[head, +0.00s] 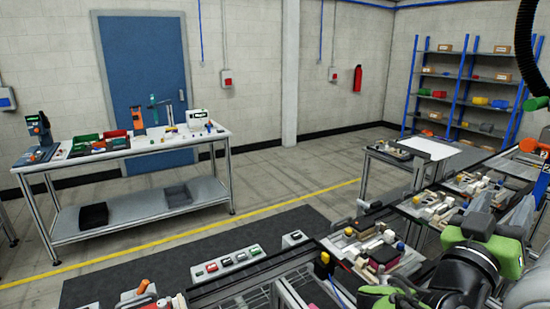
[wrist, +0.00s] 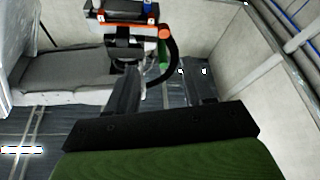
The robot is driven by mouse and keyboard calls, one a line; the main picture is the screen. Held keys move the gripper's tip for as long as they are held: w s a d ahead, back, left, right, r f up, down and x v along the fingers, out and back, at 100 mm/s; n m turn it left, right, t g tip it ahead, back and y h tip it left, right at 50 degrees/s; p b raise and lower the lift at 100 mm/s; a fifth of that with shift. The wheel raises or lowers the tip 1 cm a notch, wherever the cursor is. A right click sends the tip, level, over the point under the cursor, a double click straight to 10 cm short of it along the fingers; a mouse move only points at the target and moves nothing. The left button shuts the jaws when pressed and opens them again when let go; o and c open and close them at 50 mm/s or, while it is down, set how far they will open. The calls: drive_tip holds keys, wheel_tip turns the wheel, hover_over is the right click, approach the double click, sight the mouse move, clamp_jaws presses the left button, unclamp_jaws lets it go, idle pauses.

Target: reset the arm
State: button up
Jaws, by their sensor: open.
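My arm (head: 468,262), black and green, is folded at the lower right of the head view. I cannot make out its fingers there. In the wrist view my gripper (wrist: 163,78) shows two dark fingers standing apart above a wide black bar, with a green part below. The jaws are open and nothing shows between them. Beyond the fingers, the wrist view has an orange and black device with a dark hose, near a grey surface.
A conveyor line with pallet fixtures (head: 437,207) runs beside my arm at the right. A workbench (head: 150,142) with tools and bins stands at the left. A blue shelf rack (head: 458,95) is at the back right. Open floor (head: 290,180) lies between bench and line.

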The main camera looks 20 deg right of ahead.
drive_tip(key=w+a+f+n+t+y, duration=0.1)
drive_tip(key=w+a+f+y, duration=0.2)
drive_tip(key=a+f+y, duration=0.4)
drive_tip(key=w+a+f+t+y, duration=0.1)
drive_tip(key=w+a+f+y, duration=0.1)
drive_tip(key=a+f+y, duration=0.45)
drive_tip(key=s+a+f+n+g+y, duration=0.1)
drive_tip(key=s+a+f+n+y, duration=0.1)
drive_tip(key=a, duration=0.4)
drive_tip(key=s+a+f+n+y, duration=0.1)
drive_tip(key=a+f+n+y, duration=0.2)
drive_tip(key=a, duration=0.3)
drive_tip(key=s+a+f+n+g+y, duration=0.1)
drive_tip(key=s+a+f+n+y, duration=0.1)
drive_tip(key=a+n, duration=0.3)
drive_tip(key=shift+s+a+f+g+y, duration=0.35)
drive_tip(key=shift+a+f+y, duration=0.15)
drive_tip(key=shift+a, duration=0.2)
